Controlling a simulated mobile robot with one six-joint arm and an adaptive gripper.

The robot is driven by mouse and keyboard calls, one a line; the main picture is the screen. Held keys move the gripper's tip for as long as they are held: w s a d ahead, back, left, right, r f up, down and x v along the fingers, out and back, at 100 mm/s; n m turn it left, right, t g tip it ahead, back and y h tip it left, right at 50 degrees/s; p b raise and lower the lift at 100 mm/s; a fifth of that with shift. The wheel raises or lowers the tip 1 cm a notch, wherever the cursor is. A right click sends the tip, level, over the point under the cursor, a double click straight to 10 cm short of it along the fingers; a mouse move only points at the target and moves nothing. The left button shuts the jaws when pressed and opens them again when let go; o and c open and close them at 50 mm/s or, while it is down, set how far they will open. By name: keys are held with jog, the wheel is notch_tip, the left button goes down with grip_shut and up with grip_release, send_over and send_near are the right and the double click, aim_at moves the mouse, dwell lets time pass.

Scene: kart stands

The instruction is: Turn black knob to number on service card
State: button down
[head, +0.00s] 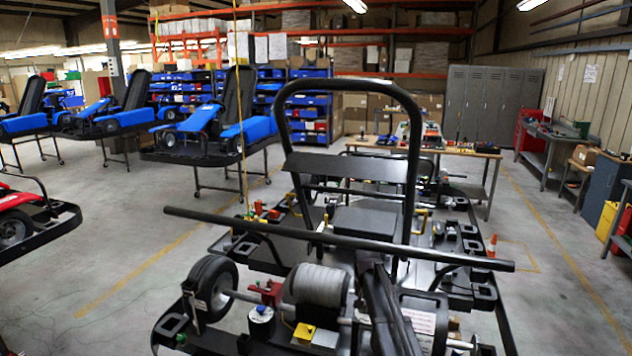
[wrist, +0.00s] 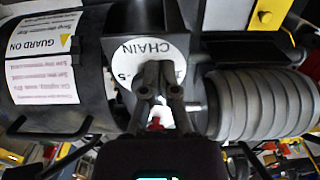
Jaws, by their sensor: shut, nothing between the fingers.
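In the wrist view, my gripper (wrist: 160,72) is shut and empty, with its fingertips in front of a white round dial (wrist: 132,68) marked CHAIN. A 5 shows at the dial's left edge; its other numbers are mostly hidden by the fingers. I cannot pick out the black knob clearly behind the fingertips, nor tell whether they touch it. White labels with small upside-down text (wrist: 42,88) are on a black housing left of the dial; I cannot tell whether one is the service card. In the head view, a white card with red print (head: 420,320) is at the lower right.
A ribbed grey roll (wrist: 265,103) is close to the right of my gripper; it also shows in the head view (head: 318,285). A long black bar (head: 335,238) crosses the kart stand. A work table (head: 485,152) stands behind. Open floor lies at left.

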notch_tip(320, 180, up, 5)
jog(key=p, duration=0.4)
jog(key=shift+r+p, duration=0.2)
jog(key=shift+p, duration=0.2)
jog(key=shift+s+d+r+m+p, duration=0.1)
jog(key=shift+d+r+m+p, duration=0.1)
jog(key=shift+m, duration=0.8)
jog(key=shift+s+d+r+m+p, duration=0.1)
jog(key=shift+d+m, duration=0.05)
jog(key=shift+m, duration=0.85)
jog(key=shift+s+d+r+m+p, duration=0.1)
jog(key=shift+d+r+m+p, duration=0.1)
jog(key=shift+m, duration=0.8)
jog(key=shift+f, duration=0.15)
notch_tip(320, 180, down, 7)
jog(key=b, duration=0.7)
jog(key=shift+w+d, duration=0.1)
jog(key=shift+w, duration=0.25)
